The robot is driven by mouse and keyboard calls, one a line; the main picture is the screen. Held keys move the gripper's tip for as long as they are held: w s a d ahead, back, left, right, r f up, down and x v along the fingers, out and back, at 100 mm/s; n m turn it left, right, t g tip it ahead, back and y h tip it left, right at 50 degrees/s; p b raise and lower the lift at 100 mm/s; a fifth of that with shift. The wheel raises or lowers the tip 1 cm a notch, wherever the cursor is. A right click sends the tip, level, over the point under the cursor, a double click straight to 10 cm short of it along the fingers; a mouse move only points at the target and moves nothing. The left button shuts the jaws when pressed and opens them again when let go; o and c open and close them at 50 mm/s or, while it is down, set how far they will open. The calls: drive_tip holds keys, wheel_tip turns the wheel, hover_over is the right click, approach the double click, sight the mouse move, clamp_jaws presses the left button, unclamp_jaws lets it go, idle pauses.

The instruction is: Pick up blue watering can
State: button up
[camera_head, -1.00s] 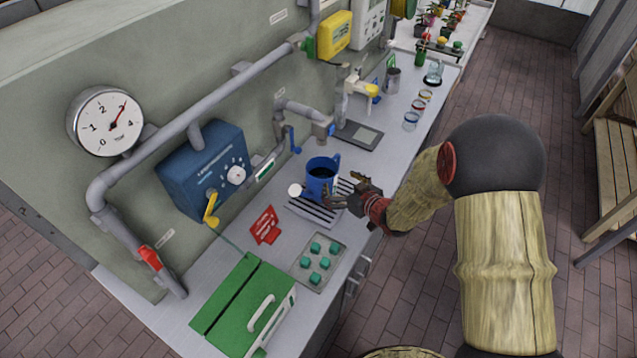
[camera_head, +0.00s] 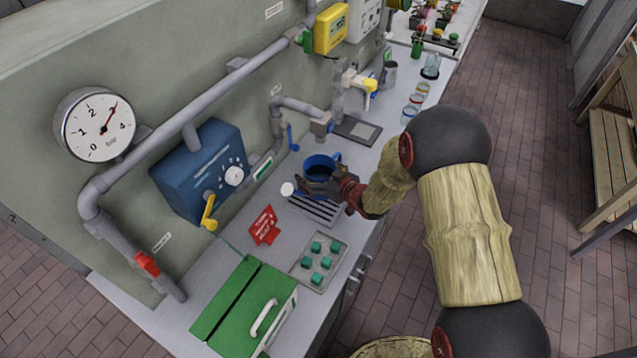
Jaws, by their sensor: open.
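The blue watering can (camera_head: 319,163) stands upright on the slatted drain grate (camera_head: 313,208) on the grey counter. Its dark open top faces up, and a white round spout end (camera_head: 287,189) shows at its left. My gripper (camera_head: 312,187) is open at the near side of the can, with its dark fingers in front of the can's lower body. The fingers hide part of the can, and I cannot tell whether they touch it.
A red sign (camera_head: 264,226), a tray of teal blocks (camera_head: 318,257) and a green case (camera_head: 243,309) stand nearer on the counter. A pipe tap (camera_head: 321,123) is behind the can. Several jars (camera_head: 412,108) stand farther along the counter.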

drive_tip(key=shift+x, duration=0.9)
drive_tip(key=c, duration=1.6)
drive_tip(key=shift+c, duration=1.1)
drive_tip(key=shift+r, duration=0.15)
